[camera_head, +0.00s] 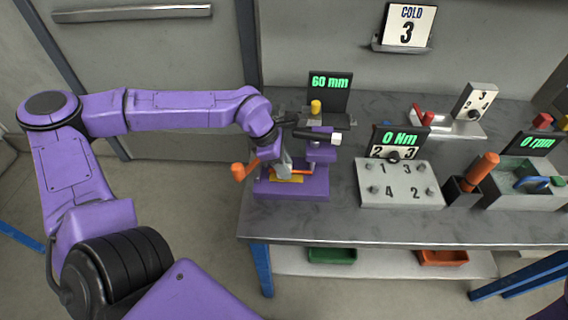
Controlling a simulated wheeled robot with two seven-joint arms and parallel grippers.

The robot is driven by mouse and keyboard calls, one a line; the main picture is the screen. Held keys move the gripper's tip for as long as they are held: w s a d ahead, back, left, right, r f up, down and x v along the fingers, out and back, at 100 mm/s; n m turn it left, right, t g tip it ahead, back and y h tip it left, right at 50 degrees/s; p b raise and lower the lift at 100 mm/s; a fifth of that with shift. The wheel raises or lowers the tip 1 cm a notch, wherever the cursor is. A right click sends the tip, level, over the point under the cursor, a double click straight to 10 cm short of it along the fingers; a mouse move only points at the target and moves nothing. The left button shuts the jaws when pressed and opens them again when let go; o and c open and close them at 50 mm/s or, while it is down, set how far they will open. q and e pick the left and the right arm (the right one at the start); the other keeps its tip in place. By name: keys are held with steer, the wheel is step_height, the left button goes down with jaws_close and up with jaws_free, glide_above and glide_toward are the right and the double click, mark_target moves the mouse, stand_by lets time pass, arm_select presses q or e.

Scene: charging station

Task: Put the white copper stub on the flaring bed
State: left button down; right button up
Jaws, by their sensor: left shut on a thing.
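My left gripper (285,168) reaches down over the purple fixture at the left end of the bench. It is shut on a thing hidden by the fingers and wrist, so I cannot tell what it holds. The purple fixture (310,190), which looks like the flaring bed, has a yellow strip and orange parts by the fingertips. A dark horizontal cylinder with a white end (336,138) lies across its upper block. I cannot tell whether this is the white copper stub or part of the fixture. My right gripper is out of view.
Behind stands a device reading 60 mm (330,82) with a yellow cylinder (316,106). To the right are a numbered grey block (400,186), a dark holder with an orange handle (484,167), and a 0 rpm unit (530,195). The bench front strip (350,227) is clear.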

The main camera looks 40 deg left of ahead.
arm_select(q)
steer(key=c, duration=0.8)
jaws_free()
steer(key=shift+f, duration=0.1)
steer(key=shift+r, duration=0.3)
steer(key=v, duration=1.1)
steer(key=shift+s+r+p, duration=0.15)
steer(key=shift+r+p, duration=0.15)
steer(key=shift+r, duration=0.1)
